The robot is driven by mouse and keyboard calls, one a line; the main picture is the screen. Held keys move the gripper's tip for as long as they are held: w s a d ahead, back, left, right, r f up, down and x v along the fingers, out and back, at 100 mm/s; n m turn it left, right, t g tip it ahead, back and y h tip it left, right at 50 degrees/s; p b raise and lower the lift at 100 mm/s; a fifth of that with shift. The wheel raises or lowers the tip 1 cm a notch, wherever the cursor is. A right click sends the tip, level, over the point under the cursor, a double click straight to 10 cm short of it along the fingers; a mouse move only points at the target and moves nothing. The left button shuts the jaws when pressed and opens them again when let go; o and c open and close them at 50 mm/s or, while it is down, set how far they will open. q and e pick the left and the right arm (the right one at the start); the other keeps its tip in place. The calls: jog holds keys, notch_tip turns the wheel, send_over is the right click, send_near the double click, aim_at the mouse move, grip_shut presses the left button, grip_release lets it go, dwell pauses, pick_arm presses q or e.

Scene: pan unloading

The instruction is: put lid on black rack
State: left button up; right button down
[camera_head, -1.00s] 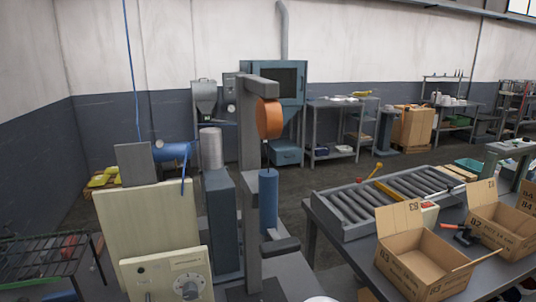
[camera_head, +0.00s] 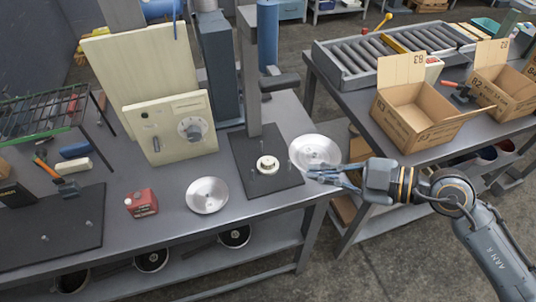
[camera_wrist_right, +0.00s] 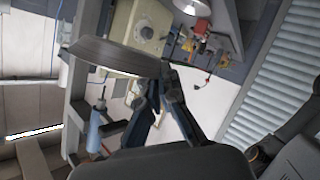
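A round silver lid (camera_head: 314,151) is at the right end of the near table, over its edge. My right gripper (camera_head: 326,174) is shut on the lid's near rim. In the right wrist view the lid (camera_wrist_right: 115,56) appears edge-on, tilted, between the fingers (camera_wrist_right: 158,95). The black rack (camera_head: 42,116), a wire frame, stands at the table's far left, away from the gripper. A second silver disc (camera_head: 207,195) lies on the table. My left gripper is not in view.
A cream control box (camera_head: 170,128) and a machine column on a dark base plate (camera_head: 262,184) stand between the lid and the rack. A red block (camera_head: 142,203) and tools (camera_head: 66,186) lie left. Cardboard boxes (camera_head: 418,124) stand on the right table.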

jog(key=s+a+r+n+g+y, duration=0.1)
jog(key=s+a+n+g, duration=0.2)
jog(key=a, duration=0.9)
jog(key=shift+s+a+n+g, duration=0.25)
jog(key=shift+s+n+g, duration=0.15)
jog(key=shift+g, duration=0.3)
jog(key=shift+w, duration=0.1)
jog(key=w+d+f, duration=0.1)
jog(key=w+f, duration=0.2)
jog(key=w, duration=0.1)
jog(key=w+d+f, duration=0.1)
jog(key=w+f, duration=0.2)
jog(key=w, duration=0.1)
jog(key=w+d+f, duration=0.2)
jog(key=w+f, duration=0.1)
jog(key=w, duration=0.1)
jog(key=shift+w+p, duration=0.3)
jog(key=shift+w, duration=0.05)
jog(key=f, duration=0.1)
jog(key=f+p, duration=0.2)
jog(key=shift+w+d+f, duration=0.15)
jog(key=shift+w, duration=0.15)
jog(key=shift+f, duration=0.15)
jog(key=shift+f, duration=0.1)
